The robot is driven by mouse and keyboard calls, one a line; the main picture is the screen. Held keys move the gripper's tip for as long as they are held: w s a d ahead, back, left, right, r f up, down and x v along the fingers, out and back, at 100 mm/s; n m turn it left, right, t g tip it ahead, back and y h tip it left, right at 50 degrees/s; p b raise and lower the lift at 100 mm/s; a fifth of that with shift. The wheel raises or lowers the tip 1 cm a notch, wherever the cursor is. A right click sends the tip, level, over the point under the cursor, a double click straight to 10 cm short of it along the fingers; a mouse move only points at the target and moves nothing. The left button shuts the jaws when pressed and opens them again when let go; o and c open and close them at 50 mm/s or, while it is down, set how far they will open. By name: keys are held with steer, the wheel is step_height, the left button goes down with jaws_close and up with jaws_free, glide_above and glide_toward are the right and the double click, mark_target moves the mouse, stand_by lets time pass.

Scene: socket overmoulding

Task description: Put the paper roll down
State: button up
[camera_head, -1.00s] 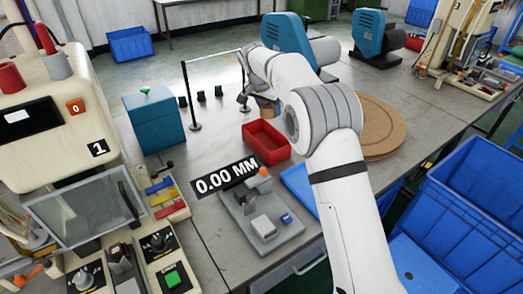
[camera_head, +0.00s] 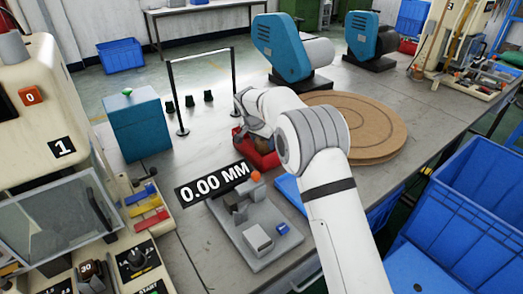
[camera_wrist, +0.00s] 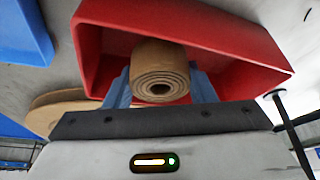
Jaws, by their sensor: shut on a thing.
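The paper roll (camera_wrist: 160,75) is a brown coil with a dark hole in its centre. My gripper (camera_wrist: 160,88) is shut on it, with a blue finger on each side. In the head view the roll (camera_head: 263,143) shows only in part beside my wrist. The red tray (camera_wrist: 90,60) lies around and behind the roll in the wrist view. In the head view the red tray (camera_head: 264,160) is under my gripper, largely hidden by my arm. I cannot tell whether the roll touches the tray floor.
A round brown board (camera_head: 385,130) lies right of the tray. A grey fixture (camera_head: 255,235) with a "0.00 MM" label (camera_head: 213,184) stands in front. A thin black frame (camera_head: 171,95) and a teal box (camera_head: 137,128) stand left. Blue machines (camera_head: 280,48) stand behind.

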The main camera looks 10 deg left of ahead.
mark_target(263, 149)
steer(key=shift+f, duration=1.7)
steer(key=shift+f, duration=0.15)
steer(key=o, duration=1)
